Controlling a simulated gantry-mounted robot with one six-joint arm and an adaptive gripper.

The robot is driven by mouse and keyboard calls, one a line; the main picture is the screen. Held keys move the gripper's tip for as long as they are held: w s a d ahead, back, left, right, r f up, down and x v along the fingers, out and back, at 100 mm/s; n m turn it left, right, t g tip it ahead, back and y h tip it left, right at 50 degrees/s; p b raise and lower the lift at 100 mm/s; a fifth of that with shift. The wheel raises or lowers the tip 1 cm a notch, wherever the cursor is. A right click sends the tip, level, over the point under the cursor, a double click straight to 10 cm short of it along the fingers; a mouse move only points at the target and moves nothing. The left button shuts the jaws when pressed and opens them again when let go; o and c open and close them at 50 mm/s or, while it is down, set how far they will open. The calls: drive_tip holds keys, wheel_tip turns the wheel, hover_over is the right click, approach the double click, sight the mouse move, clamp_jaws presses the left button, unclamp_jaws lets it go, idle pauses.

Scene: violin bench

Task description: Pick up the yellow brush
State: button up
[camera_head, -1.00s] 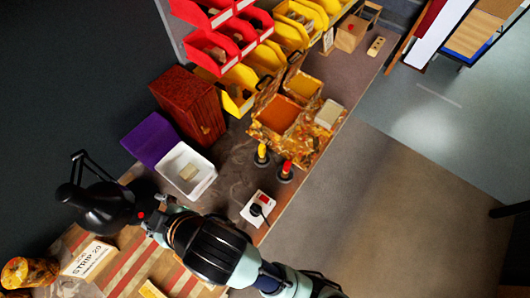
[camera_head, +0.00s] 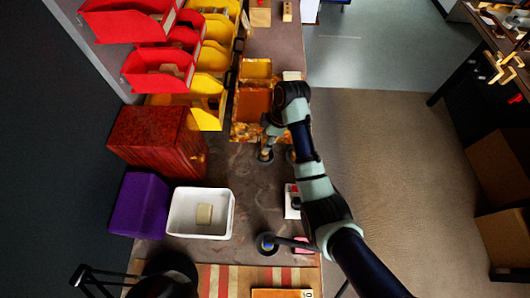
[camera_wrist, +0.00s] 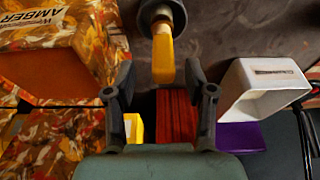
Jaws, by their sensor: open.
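The yellow brush (camera_wrist: 162,55) stands in a dark round holder with a pale collar, at the top middle of the wrist view. My gripper (camera_wrist: 159,72) is open, with one finger on each side of the brush's yellow end. The brush looks roughly centred between the fingertips, and no finger visibly touches it. In the head view my gripper (camera_head: 268,132) is above the brush's holder (camera_head: 264,156), beside the amber-patterned boxes. The brush itself is mostly hidden by my gripper there.
Another dark holder is partly hidden behind my arm. Orange-filled boxes (camera_head: 253,104) lie beyond the holders. A white switch box (camera_head: 291,206) sits nearer.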

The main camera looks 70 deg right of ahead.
drive_tip(key=b+x, duration=0.2)
drive_tip(key=x, duration=0.3)
drive_tip(key=shift+a+f, duration=0.1)
drive_tip(key=shift+a, duration=0.1)
drive_tip(key=shift+c, duration=0.3)
clamp_jaws()
